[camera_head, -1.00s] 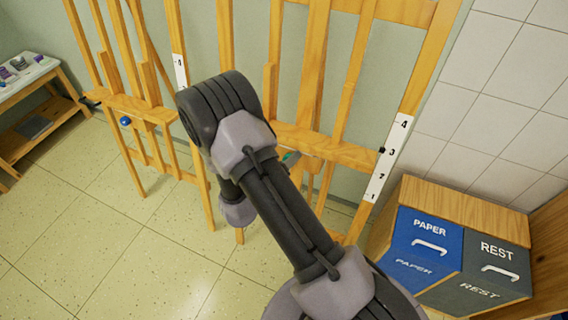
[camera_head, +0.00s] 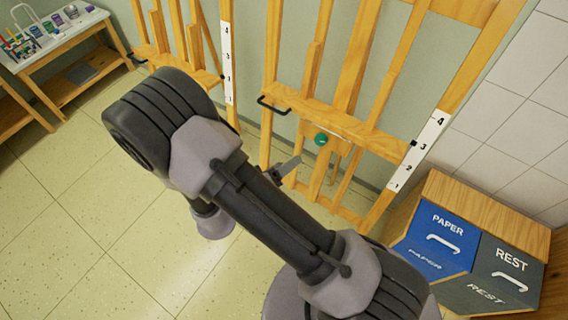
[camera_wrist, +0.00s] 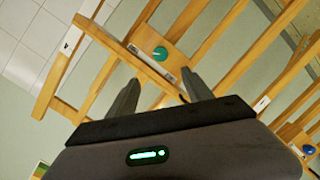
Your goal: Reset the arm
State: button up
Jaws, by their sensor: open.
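My arm shows in the head view, raised and bent over the floor in front of the easels. My gripper (camera_wrist: 162,92) shows in the wrist view with its two fingers apart and nothing between them. In the head view only a small part of the gripper shows past the arm. Beyond the fingers is a wooden easel (camera_wrist: 107,40) with a round green knob (camera_wrist: 160,53). The same easel (camera_head: 352,70) and green knob (camera_head: 321,139) also show in the head view. I cannot tell the exact gap between the fingertips and the easel.
A second easel (camera_head: 190,38) stands to the left. A white-topped table (camera_head: 60,40) with art supplies is at the far left. A blue PAPER bin (camera_head: 440,240) and a grey REST bin (camera_head: 495,275) stand at the right. The tiled floor (camera_head: 70,230) at lower left is clear.

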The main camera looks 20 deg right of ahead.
jog(key=shift+w, duration=0.1)
jog(key=w+a+r+m+t+y+b, duration=0.1)
jog(key=w+a+r+m+y+b, duration=0.1)
jog(key=w+a+r+m+y, duration=0.4)
jog(key=s+a+r+n+y+b, duration=0.15)
jog(key=a+r+y, duration=0.25)
jog(key=r+y, duration=0.6)
jog(key=s+d+r+g+h+b, duration=0.1)
jog(key=s+d+r, duration=0.2)
jog(key=s, duration=0.6)
jog(key=s+d+r+n+g+h, duration=0.1)
jog(key=s+d+r, duration=0.2)
jog(key=s, duration=0.7)
jog(key=shift+s+g+b, duration=0.3)
jog(key=shift+g+b, duration=0.05)
jog(key=shift+g, duration=0.05)
